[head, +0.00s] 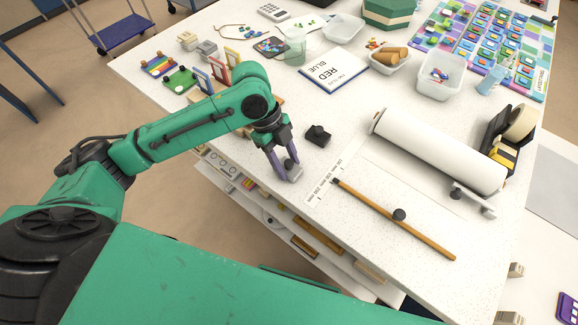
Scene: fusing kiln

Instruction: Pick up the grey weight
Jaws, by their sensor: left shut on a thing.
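A small grey weight (295,171) is between the fingertips of my left gripper (285,169), near the front edge of the white speckled table (420,215). The gripper is shut on it from above, and the fingers hide part of it. I cannot tell whether the weight touches the tabletop. A darker, almost black weight with a knob (318,136) stands just behind and to the right of the gripper. My right gripper is not in view.
A white paper strip with markings (324,181) and a wooden rod (395,220) with a dark knob lie right of the gripper. A large white roll (440,150) lies beyond. A book (333,70) is farther back. Open shelves (305,245) sit below the front edge.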

